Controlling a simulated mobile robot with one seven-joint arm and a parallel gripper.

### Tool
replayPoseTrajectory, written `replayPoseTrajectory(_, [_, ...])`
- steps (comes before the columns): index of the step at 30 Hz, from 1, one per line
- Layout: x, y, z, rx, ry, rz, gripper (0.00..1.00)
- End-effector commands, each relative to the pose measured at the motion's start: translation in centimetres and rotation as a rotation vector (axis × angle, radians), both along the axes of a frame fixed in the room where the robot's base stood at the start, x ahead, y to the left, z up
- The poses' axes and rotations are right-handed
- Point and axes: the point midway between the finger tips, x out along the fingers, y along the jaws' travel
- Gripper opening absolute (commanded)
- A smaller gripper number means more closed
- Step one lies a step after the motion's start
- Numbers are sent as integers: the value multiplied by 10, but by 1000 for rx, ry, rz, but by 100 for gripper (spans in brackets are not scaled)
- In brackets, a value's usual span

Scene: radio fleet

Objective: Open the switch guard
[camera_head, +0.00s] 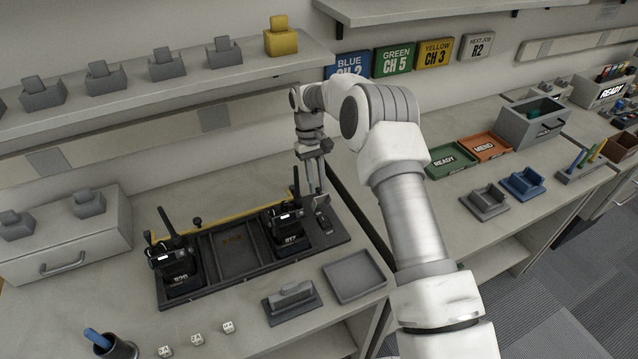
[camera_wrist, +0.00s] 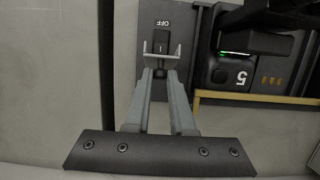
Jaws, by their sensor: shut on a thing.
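The switch plate with an OFF mark (camera_wrist: 160,23) shows in the wrist view, with a dark switch (camera_wrist: 161,42) below the mark. The pale switch guard (camera_wrist: 178,52) stands around the switch as a U-shaped piece. My gripper (camera_wrist: 161,74) has its two fingers closed on the guard at its near edge, a small gap between them. In the head view my gripper (camera_head: 317,190) points down at the right end of the radio tray, over the small guard (camera_head: 322,203). The fingers partly hide the guard there, and I cannot tell its exact angle.
A radio marked R17 (camera_head: 289,226) stands just left of my gripper, its antenna close to the fingers. Another radio (camera_head: 176,262) stands in the dark tray (camera_head: 215,293) at left. An empty grey tray (camera_head: 355,275) lies in front. A shelf (camera_head: 150,85) runs behind.

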Motion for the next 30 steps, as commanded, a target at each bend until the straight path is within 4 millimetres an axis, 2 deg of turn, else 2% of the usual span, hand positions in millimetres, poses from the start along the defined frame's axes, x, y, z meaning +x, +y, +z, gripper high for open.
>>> replayPoseTrajectory(6, [21, 9, -5, 4, -16, 1, 0])
replayPoseTrajectory(15, [39, 17, -15, 5, -14, 0, 0])
replayPoseTrajectory(30, [48, 21, -25, 3, -8, 0, 0])
